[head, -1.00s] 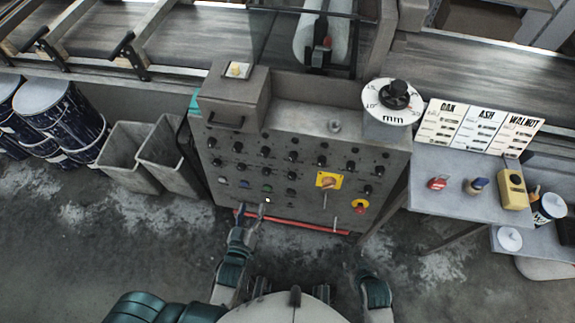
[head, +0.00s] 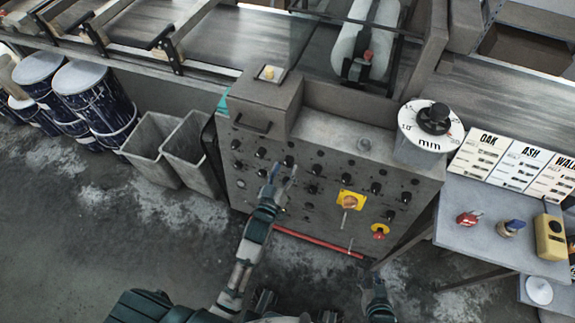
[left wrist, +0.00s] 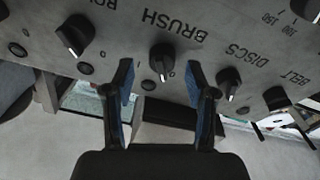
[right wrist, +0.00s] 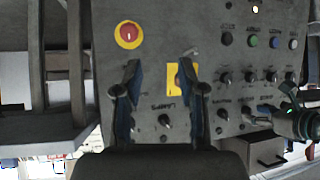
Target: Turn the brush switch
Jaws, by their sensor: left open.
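The brush switch (left wrist: 162,60) is a black rotary knob with a white mark, beside the upside-down word BRUSH on the grey control panel (head: 330,137). My left gripper (left wrist: 160,77) is open, with its blue-padded fingers on either side of the knob in the left wrist view. No finger visibly touches it, and the remaining depth is hard to judge. In the head view the left gripper (head: 281,174) is up against the panel's knob rows. My right gripper (right wrist: 159,72) is open and empty, facing the panel's lower part near the yellow switch plate (right wrist: 180,80).
Other black knobs stand close by, including one by DISCS (left wrist: 229,82). A red emergency button (head: 380,231) is at the panel's lower right. Grey bins (head: 155,147) stand left of the panel, and a side table (head: 490,238) with small items is at right.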

